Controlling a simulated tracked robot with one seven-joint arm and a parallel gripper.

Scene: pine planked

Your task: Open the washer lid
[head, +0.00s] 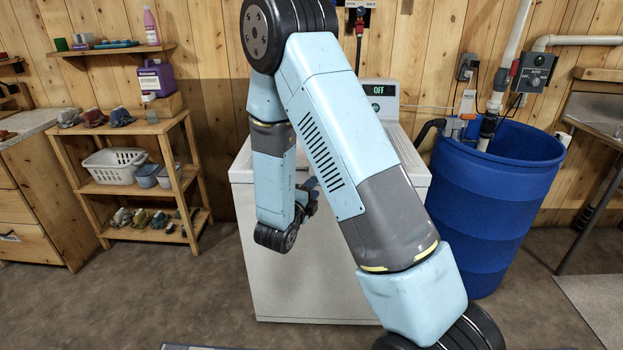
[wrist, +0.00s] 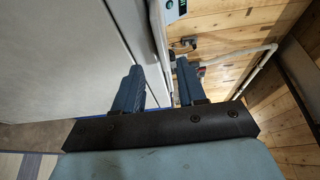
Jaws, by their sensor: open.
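The white washer (head: 290,290) stands against the plank wall, largely hidden behind my arm. Its rear control panel (head: 379,91) shows "OFF". The lid (head: 404,150) looks flat and closed, with only parts of the top visible. My gripper (head: 311,190) is in front of the washer near its upper front. In the wrist view, my gripper (wrist: 158,72) is open, its two dark blue fingers apart. The washer's pale front (wrist: 60,50) fills the left, and its upper edge (wrist: 146,35) runs toward the space between the fingers. I cannot tell whether a finger touches it.
A blue barrel (head: 490,220) with pipes stands close to the washer's right. A wooden shelf (head: 125,190) with a white basket (head: 113,165) stands to the left, beside a drawer cabinet (head: 35,200). A bench leg (head: 590,200) is at far right. The floor ahead is clear.

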